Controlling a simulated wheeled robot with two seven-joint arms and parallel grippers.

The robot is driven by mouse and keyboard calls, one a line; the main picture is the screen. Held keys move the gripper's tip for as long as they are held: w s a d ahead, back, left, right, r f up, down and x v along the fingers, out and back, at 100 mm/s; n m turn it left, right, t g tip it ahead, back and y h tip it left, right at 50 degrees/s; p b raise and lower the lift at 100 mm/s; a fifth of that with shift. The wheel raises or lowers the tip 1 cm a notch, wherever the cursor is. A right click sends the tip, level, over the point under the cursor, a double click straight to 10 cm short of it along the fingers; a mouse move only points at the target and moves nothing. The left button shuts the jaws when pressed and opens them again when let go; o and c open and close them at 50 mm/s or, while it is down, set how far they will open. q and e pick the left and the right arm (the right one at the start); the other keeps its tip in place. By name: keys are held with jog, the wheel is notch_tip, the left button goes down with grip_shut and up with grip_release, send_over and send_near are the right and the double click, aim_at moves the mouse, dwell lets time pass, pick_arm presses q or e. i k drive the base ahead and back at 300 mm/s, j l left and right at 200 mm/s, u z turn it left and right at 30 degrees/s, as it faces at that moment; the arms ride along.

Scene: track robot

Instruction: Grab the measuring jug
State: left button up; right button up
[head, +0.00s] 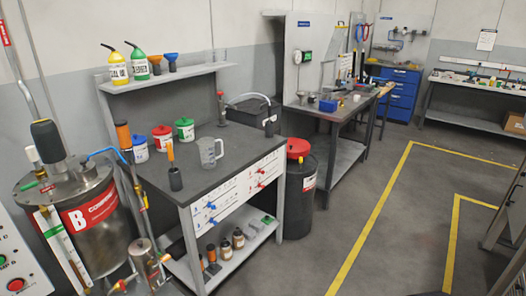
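The measuring jug (207,153) is clear and grey-looking, with its handle toward the right. It stands upright on the dark top of the grey workbench (237,151), near the middle. Nothing touches it that I can see. Neither of my grippers shows in the head view.
Red, blue and green-lidded tubs stand behind the jug, and a black-and-orange tool (174,178) stands to its left. A steel tank (105,225) is at the left. A black drum with a red lid (301,195) stands right of the bench. The floor (345,225) farther right is clear.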

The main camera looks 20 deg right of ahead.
aim_at(206, 146)
jog(key=z, duration=0.2)
jog(key=u, duration=0.45)
jog(key=i+l+u, duration=0.3)
jog(key=u, duration=0.15)
jog(key=i+l+u, duration=0.5)
jog(key=i+l, duration=0.15)
jog(key=l, duration=0.15)
jog(key=i+l, duration=0.2)
jog(key=l, duration=0.15)
jog(key=i+l+u, duration=0.1)
jog(key=l, duration=0.2)
jog(key=i+l, duration=0.2)
jog(key=l+u, duration=0.05)
jog(key=l, duration=0.05)
